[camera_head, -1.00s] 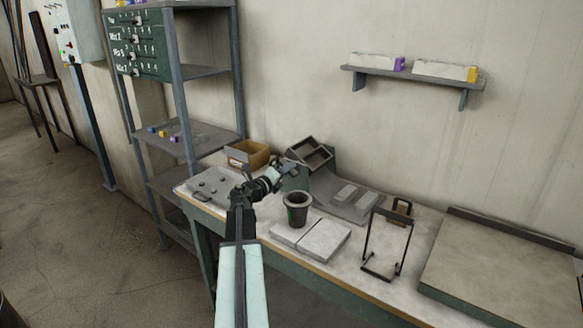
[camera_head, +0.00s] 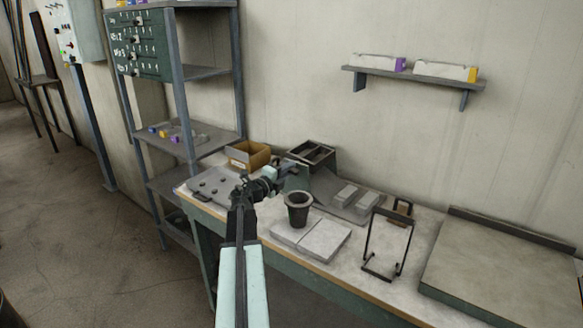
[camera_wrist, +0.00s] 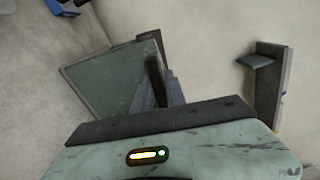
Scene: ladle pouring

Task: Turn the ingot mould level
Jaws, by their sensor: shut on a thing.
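The ingot mould (camera_head: 318,151) is a dark open box with a divider, on a green stand (camera_head: 322,172) at the back of the bench. In the head view its top looks near level; I cannot tell whether it is exactly so. My gripper (camera_head: 291,168) is at the mould's near left side, just below its rim, and is shut on a part of it. The held part is hidden behind the jaws. In the wrist view a green panel (camera_wrist: 118,78) shows beyond the wrist; the held part cannot be made out there.
A dark crucible-like cup (camera_head: 298,212) stands right of my arm, near pale slabs (camera_head: 318,238). A cardboard box (camera_head: 247,154) and a grey plate with knobs (camera_head: 207,187) are to the left. A black wire frame (camera_head: 386,243) stands farther right.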

